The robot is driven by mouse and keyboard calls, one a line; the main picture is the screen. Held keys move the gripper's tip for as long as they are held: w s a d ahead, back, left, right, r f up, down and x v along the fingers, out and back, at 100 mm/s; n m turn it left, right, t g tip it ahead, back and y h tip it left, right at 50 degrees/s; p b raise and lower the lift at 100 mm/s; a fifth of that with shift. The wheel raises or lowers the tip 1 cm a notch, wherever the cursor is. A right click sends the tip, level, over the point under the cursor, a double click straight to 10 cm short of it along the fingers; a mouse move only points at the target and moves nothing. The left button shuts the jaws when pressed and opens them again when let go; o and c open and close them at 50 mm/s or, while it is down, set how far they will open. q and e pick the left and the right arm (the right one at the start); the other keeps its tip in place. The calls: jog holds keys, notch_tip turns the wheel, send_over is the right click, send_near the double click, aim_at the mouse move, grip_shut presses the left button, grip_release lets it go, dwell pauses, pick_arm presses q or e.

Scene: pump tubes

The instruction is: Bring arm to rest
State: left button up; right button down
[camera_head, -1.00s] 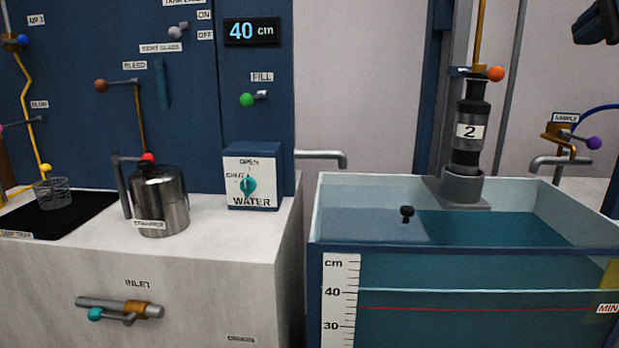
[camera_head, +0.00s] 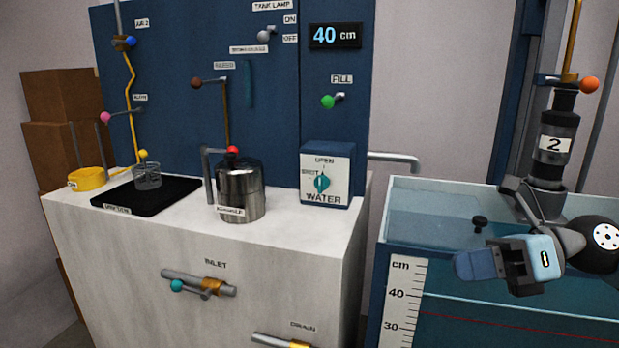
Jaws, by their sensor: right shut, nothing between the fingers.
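My right gripper (camera_head: 478,264) is in the camera_head view at the right, in front of the water tank (camera_head: 420,218). Its blue fingers are together, point left, and hold nothing. My right arm comes in from the right edge and hides part of the tank and the base of the pump tube (camera_head: 553,144) marked 2. My left gripper does not show.
A blue panel with knobs and a "40 cm" display (camera_head: 335,36) stands behind. Brown boxes (camera_head: 62,125) are at the left.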

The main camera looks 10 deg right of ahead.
jog(key=s+a+f+n+t+h+p, duration=0.15)
jog(key=s+a+f+n+t, duration=0.3)
jog(key=n, duration=0.55)
jog(key=s+a+f+n+t+h, duration=0.15)
jog(key=a+f+n+t, duration=0.25)
jog(key=a+f+n, duration=0.45)
jog(key=s+a+f+n+t+h, duration=0.25)
jog(key=a+n+t, duration=0.2)
jog(key=n, duration=0.75)
pick_arm(q)
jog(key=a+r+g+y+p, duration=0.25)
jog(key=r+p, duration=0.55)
jog(key=p, duration=1.3)
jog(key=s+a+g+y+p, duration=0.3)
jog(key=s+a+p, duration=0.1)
jog(key=p, duration=1.3)
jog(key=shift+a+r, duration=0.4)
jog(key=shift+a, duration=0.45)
pick_arm(e)
jog(key=s+d+r+g+h, duration=0.2)
jog(key=d+r+g+h, duration=0.3)
jog(key=d, duration=0.3)
jog(key=shift+s+d+r+g, duration=0.15)
jog(key=shift+s+r+g, duration=0.35)
jog(key=shift+g, duration=0.3)
